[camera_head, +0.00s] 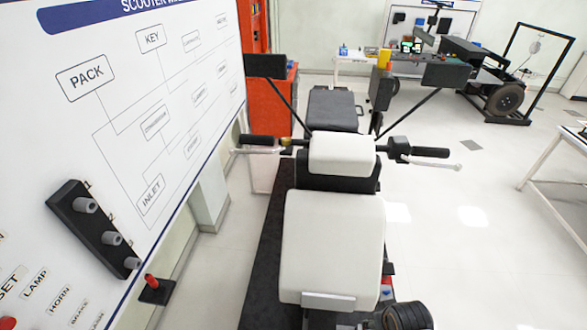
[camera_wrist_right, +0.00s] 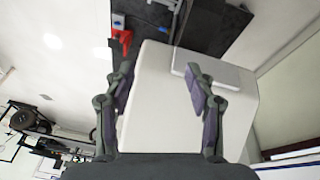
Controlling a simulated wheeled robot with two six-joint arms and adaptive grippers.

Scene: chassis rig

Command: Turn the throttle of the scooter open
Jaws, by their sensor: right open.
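The scooter stands in the middle of the head view, with a white seat (camera_head: 332,245) in front and a white padded front cover (camera_head: 343,154) at the handlebar. The black right handlebar grip (camera_head: 430,152) sticks out to the right, with a pale brake lever (camera_head: 435,164) just below it. The left handlebar grip (camera_head: 259,141) points left, close to the board. My right gripper (camera_wrist_right: 160,88) is open and empty in the wrist view. The white seat (camera_wrist_right: 158,118) shows beyond and between its fingers. The handlebar grips are not clear in the wrist view. My left gripper is not in view.
A large white wiring board (camera_head: 130,110) with a black connector block (camera_head: 95,230) stands close on the left. A red cabinet (camera_head: 273,100) and a workbench (camera_head: 405,62) are behind. A white table (camera_head: 560,150) is at right. Clear floor lies right of the handlebar.

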